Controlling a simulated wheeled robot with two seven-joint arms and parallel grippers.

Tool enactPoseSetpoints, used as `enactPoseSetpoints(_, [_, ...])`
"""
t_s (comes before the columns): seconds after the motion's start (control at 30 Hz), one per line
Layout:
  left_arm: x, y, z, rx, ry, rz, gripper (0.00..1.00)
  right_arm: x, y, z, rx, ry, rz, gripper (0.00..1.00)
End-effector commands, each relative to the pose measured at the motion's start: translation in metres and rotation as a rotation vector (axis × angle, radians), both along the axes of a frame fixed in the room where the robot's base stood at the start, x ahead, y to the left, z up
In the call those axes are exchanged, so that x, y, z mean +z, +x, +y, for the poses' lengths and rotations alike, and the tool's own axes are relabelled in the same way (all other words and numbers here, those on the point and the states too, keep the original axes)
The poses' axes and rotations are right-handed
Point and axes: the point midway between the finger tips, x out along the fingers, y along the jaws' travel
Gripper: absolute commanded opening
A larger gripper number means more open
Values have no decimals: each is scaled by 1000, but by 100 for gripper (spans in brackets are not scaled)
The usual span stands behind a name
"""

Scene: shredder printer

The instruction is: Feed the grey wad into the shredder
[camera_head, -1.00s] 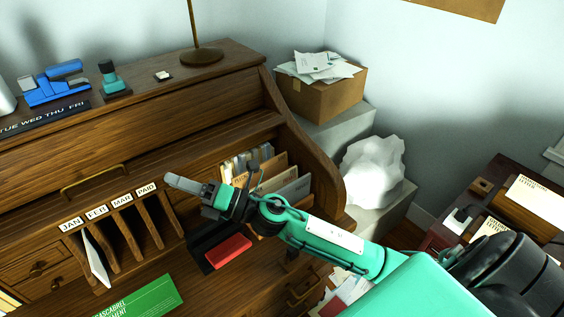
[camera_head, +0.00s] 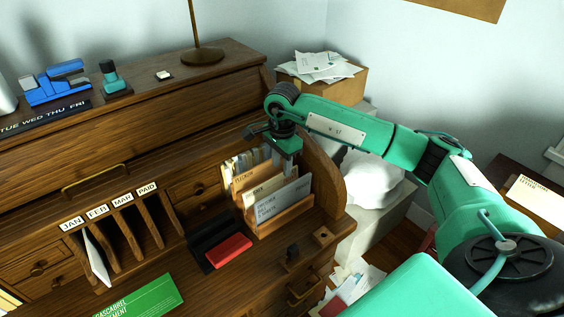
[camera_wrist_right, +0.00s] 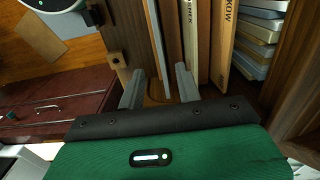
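I cannot make out a grey wad or a shredder for certain in either view. A large crumpled white mass (camera_head: 370,180) sits on a grey block right of the desk, partly hidden by my right arm. My right gripper points down over the letter rack at the desk's right end. In the right wrist view its two fingers (camera_wrist_right: 159,72) are apart, with upright envelope and folder edges (camera_wrist_right: 190,40) beyond and around them. My left gripper is out of view.
The roll-top desk (camera_head: 130,140) has labelled pigeonholes at left. The rack (camera_head: 285,218) holds several envelopes; a red pad (camera_head: 229,250) lies in front. A cardboard box (camera_head: 345,88) of papers stands behind. Papers (camera_head: 352,282) lie lower right of the desk.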

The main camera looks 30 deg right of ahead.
Motion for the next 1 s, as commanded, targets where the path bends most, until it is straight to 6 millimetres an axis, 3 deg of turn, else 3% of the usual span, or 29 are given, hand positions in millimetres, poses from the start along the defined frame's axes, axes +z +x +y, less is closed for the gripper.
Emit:
enactPoseSetpoints(0.17, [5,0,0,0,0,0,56,-13,-1,-4,-2,-17,9,35])
enactPoseSetpoints(0.7, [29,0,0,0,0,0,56,-112,-2,-3,-1,-11,8,35])
enactPoseSetpoints(1.0, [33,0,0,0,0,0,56,-136,-1,-3,-1,-12,6,35])
